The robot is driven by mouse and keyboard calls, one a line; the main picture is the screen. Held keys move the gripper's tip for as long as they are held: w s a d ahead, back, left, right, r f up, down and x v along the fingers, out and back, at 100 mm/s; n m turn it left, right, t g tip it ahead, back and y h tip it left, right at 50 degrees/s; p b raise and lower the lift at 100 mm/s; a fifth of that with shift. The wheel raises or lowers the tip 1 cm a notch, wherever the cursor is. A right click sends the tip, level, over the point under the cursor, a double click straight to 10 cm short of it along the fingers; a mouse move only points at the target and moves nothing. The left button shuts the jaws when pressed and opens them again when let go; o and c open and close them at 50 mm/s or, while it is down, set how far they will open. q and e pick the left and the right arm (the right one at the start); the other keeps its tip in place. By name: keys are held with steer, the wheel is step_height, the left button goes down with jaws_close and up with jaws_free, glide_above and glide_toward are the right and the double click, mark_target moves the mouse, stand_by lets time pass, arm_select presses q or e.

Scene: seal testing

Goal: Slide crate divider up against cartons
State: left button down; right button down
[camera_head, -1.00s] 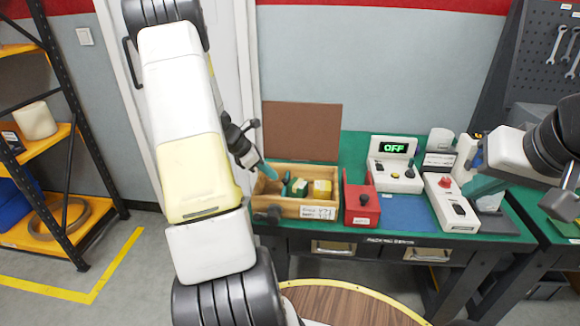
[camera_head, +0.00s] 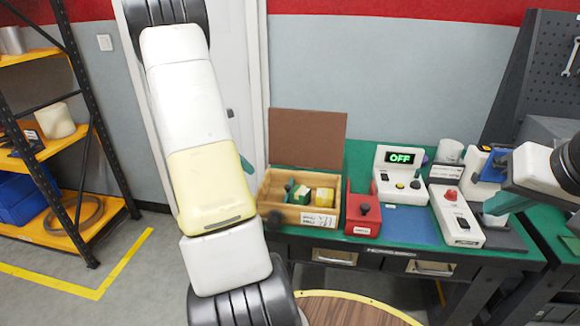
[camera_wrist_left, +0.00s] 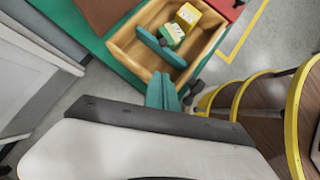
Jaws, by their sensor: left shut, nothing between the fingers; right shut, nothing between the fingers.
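The wooden crate (camera_head: 282,212) stands open at the left end of the bench and also shows in the left wrist view (camera_wrist_left: 132,62). A green carton (camera_head: 303,193) and a yellow carton (camera_head: 324,197) sit together inside it, also in the left wrist view (camera_wrist_left: 172,33) (camera_wrist_left: 187,15). A dark green divider strip (camera_wrist_left: 160,47) crosses the crate beside the green carton; I cannot tell if they touch. My left gripper (camera_wrist_left: 161,90) is shut and empty, over the crate's near wall in the left wrist view; a teal tip (camera_head: 246,164) shows past my arm. My right gripper (camera_head: 500,204) is shut and empty at the right.
A brown lid panel (camera_head: 307,139) stands behind the crate. A red box with a dark knob (camera_head: 362,212) is close at its right. A display unit reading OFF (camera_head: 401,170) and a white switch box (camera_head: 457,215) stand further right. The crate's left part is bare.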

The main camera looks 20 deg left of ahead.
arm_select(q)
glide_toward(288, 194)
step_height(288, 194, down, 2)
steer(key=a, duration=0.2)
steer(key=w+d, duration=0.1)
steer(key=w+d+f, duration=0.1)
steer(key=shift+w+d+f, duration=0.1)
steer(key=shift+d+f, duration=0.1)
steer(key=shift+d, duration=0.15)
steer(key=shift+w+d+f, duration=0.1)
steer(key=shift+w+d, duration=0.15)
steer(key=shift+d, duration=0.05)
steer(key=d, duration=0.2)
steer(key=w+d, duration=0.1)
steer(key=d, duration=0.1)
steer(key=shift+d, duration=0.15)
